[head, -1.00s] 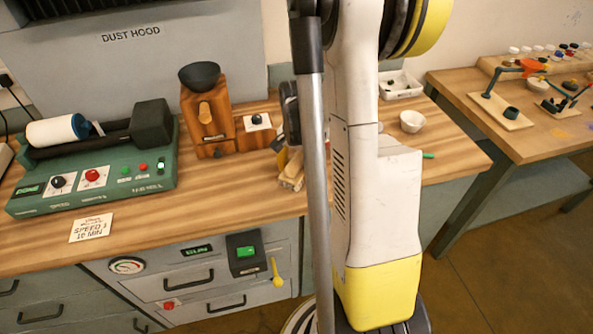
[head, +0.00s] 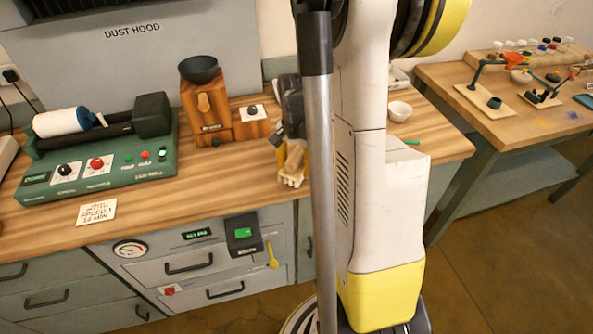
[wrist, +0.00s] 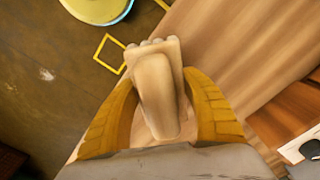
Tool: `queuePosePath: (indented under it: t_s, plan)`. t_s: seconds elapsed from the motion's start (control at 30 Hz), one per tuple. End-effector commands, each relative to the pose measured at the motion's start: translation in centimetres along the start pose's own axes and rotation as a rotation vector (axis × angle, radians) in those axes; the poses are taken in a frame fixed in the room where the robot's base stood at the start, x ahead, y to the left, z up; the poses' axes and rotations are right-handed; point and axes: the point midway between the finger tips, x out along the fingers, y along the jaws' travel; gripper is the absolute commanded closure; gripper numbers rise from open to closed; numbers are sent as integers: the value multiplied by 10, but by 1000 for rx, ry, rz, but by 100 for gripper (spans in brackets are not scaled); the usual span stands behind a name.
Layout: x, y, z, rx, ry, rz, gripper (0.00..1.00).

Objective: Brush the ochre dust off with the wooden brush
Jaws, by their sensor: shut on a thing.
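My gripper (head: 283,158) is at the front edge of the wooden counter, right of the wooden grinder. Its yellow fingers are shut on the pale wooden brush (head: 294,165). In the wrist view the brush (wrist: 158,85) sits between both fingers of my gripper (wrist: 160,115), its knobbed end pointing away from the palm. I cannot tell whether the brush touches the counter. A yellow-orange patch (head: 572,115), which may be the ochre dust, lies on the right table, beside a violet patch (head: 543,122). The brush is far from both.
The grinder (head: 207,110) and a green roller mill (head: 100,165) stand on the counter (head: 150,212). A white bowl (head: 399,110) is near its right end. The right table (head: 490,125) holds small stands and a paint rack (head: 530,57). Floor (head: 500,260) is open in front.

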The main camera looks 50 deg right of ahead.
Motion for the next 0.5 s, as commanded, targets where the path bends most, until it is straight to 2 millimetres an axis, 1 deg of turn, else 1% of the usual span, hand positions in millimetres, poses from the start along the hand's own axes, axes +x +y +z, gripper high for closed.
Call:
queuePosePath:
  t_s: [0.03, 0.5]
  plan:
    - [-8, -1, -1, -1, 0, 0, 89]
    - [-49, -7, -6, -10, 0, 0, 89]
